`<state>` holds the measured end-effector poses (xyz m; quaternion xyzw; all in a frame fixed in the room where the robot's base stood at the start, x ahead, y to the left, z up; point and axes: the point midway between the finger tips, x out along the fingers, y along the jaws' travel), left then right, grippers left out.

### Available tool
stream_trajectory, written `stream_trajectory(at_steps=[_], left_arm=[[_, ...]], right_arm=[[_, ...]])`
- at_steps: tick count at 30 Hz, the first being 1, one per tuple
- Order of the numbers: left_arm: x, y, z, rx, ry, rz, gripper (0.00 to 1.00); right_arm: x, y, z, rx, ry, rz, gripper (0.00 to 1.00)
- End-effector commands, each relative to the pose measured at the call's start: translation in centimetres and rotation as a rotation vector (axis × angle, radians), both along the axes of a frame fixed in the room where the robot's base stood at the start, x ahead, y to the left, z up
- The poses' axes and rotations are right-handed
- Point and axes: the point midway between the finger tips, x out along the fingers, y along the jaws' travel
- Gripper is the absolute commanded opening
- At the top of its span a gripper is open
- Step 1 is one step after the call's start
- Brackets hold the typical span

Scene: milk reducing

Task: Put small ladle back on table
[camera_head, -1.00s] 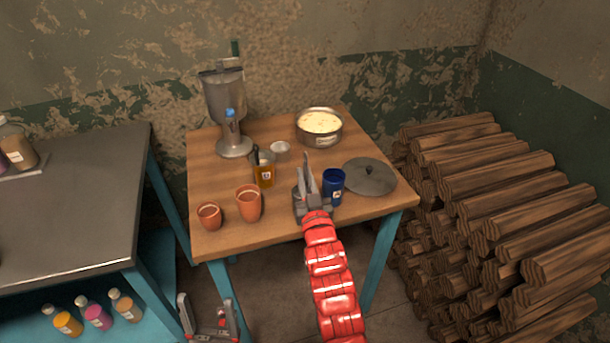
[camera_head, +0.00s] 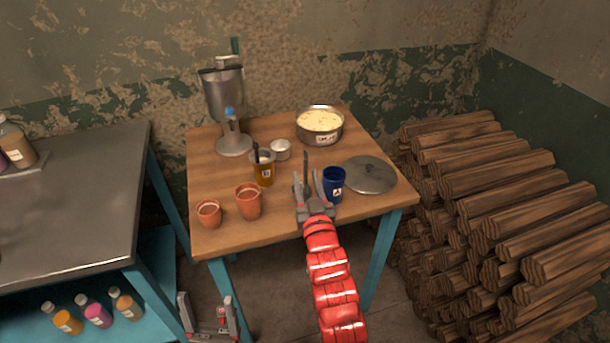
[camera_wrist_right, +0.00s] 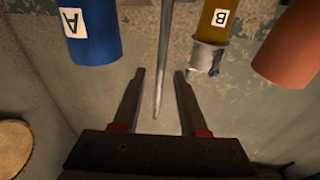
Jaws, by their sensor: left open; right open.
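A slim grey metal piece, apparently the small ladle's handle (camera_head: 306,162), shows between the fingers of my right gripper (camera_head: 309,188) over the table (camera_head: 225,235). In the right wrist view the thin handle (camera_wrist_right: 163,65) runs between the two spread fingers (camera_wrist_right: 158,95), apart from both. Its bowl is not visible, and I cannot tell whether it rests on the table. My right gripper is open, just left of the blue cup (camera_head: 334,188). My left gripper (camera_head: 207,308) is open and empty, low in front of the table.
Two terracotta cups (camera_head: 248,203) and an amber jar (camera_head: 264,174) stand left of my right gripper. A metal lid (camera_head: 370,175) lies to the right. A pot (camera_head: 320,137), a small metal cup (camera_head: 280,150) and a metal dispenser (camera_head: 223,95) stand farther back. Firewood (camera_head: 500,200) is stacked right.

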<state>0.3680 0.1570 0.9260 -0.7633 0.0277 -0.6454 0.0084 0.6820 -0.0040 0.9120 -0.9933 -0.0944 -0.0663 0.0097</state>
Motion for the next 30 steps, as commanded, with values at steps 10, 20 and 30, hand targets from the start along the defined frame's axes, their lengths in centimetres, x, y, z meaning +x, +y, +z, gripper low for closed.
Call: stream_trajectory(at_steps=[10, 20, 30], left_arm=[[0.0, 0.0, -0.7, 0.000, 0.000, 0.000, 0.78], [0.0, 0.0, -0.8, 0.000, 0.000, 0.000, 0.78], [0.0, 0.0, -0.8, 0.000, 0.000, 0.000, 0.78]], right_arm=[[-7.1, -1.3, -1.2, 0.000, 0.002, 0.001, 0.43], [-9.8, -1.9, -1.4, -0.001, 0.001, 0.001, 0.43], [-10.2, -2.5, 0.1, 0.002, -0.201, 0.011, 0.43]])
